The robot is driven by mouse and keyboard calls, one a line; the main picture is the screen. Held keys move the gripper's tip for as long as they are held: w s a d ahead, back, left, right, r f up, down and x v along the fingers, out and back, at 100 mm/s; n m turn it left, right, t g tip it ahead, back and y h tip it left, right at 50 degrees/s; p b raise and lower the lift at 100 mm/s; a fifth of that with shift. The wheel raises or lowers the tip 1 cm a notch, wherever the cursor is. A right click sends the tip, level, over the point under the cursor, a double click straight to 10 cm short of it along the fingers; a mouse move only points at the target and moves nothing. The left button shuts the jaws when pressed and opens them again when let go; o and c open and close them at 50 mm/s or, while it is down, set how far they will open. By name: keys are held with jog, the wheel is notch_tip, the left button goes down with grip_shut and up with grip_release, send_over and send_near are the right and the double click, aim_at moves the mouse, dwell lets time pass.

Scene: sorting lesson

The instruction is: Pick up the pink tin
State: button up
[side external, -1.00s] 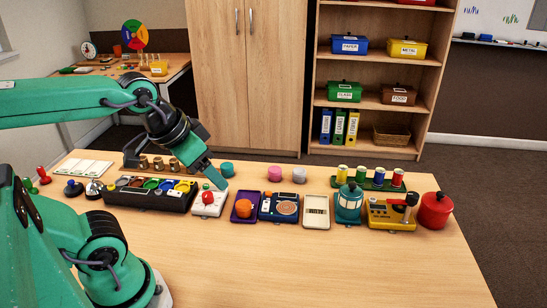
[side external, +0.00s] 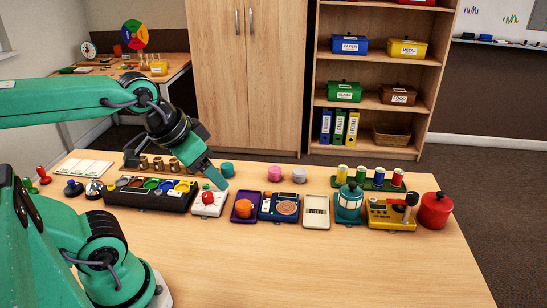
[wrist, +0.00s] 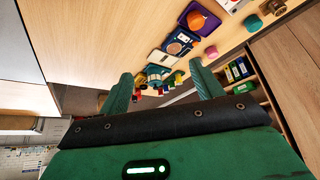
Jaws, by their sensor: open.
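In the wrist view the pink tin (wrist: 211,52) shows small, just past the tip of the right finger. My gripper (side external: 220,185) is left of the pink tin in the side view, over the row of devices and near a white box with a red button. In the wrist view both green fingers of my gripper (wrist: 165,80) are spread with nothing between them.
A teal tin (side external: 227,169) stands close behind my gripper. An orange pot on a purple tray (side external: 237,219), a blue device (side external: 265,212) and a teal lantern (side external: 349,203) line the row in front of the tins. The front of the table (side external: 300,265) is clear.

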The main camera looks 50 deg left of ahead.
jog(key=g, duration=0.5)
send_over(274, 169)
jog(key=f, duration=1.5)
jog(key=shift+s+d+f, duration=0.1)
jog(key=shift+d+f, duration=0.05)
jog(key=shift+d, duration=0.05)
jog(key=shift+w+a+f+g, duration=0.2)
jog(key=shift+a+f+g, duration=0.1)
jog(key=shift+f, duration=0.3)
jog(key=shift+d+f, duration=0.1)
jog(key=shift+f, duration=3.8)
